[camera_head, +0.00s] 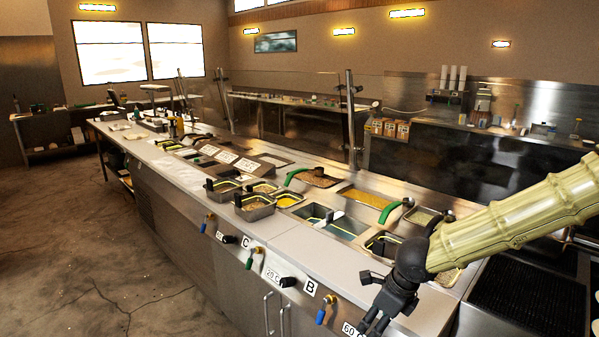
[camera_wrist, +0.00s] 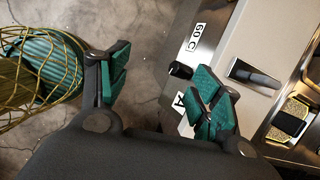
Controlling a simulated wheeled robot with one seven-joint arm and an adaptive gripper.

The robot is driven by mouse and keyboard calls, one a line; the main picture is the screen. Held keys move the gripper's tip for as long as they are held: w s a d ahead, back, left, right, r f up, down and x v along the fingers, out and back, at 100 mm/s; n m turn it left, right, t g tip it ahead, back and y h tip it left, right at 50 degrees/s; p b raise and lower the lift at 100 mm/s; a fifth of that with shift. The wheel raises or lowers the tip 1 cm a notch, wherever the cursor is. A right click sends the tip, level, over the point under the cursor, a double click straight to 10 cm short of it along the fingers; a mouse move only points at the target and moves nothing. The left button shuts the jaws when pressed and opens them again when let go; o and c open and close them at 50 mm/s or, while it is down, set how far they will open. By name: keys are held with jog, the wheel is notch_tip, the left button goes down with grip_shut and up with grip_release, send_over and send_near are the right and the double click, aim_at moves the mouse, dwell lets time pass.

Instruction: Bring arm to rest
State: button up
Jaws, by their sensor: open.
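My gripper (camera_head: 386,308) is black and hangs at the end of my pale yellow-green arm, at the lower right in the head view. It is beside the counter's front edge, near the "60 C" label. In the wrist view its two green-padded fingers (camera_wrist: 160,95) are spread wide apart. Nothing is between them; the grey floor and the counter front show in the gap. A black knob (camera_wrist: 180,70) on the counter front shows close to the right finger.
A long steel counter (camera_head: 300,245) with food pans runs across the middle. Its front carries knobs and labels. Green-handled ladles (camera_head: 391,212) stick up from the pans. A dark griddle (camera_head: 525,295) is at the lower right. The concrete floor (camera_head: 85,250) at left is free.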

jog(key=s+d+f+n+h, duration=0.1)
jog(key=s+d+f+n, duration=0.1)
jog(key=s+f+n, duration=0.45)
jog(key=s+d+f+n+g+h, duration=0.15)
jog(key=s+f, duration=0.25)
jog(key=f, duration=0.5)
jog(key=s+d+f+n+t+h, duration=0.1)
jog(key=s+d+f+n+h, duration=0.1)
jog(key=s+f+n, duration=0.45)
jog(key=s+f+n+g+y, duration=0.1)
jog(key=s+f+n, duration=0.4)
jog(key=s, duration=0.3)
jog(key=s+a+f+n+g+y, duration=0.1)
jog(key=s+f+n, duration=0.4)
jog(key=s, duration=0.4)
jog(key=shift+s+a+f+n, duration=0.25)
jog(key=shift+f+n, duration=0.1)
jog(key=shift+f, duration=0.4)
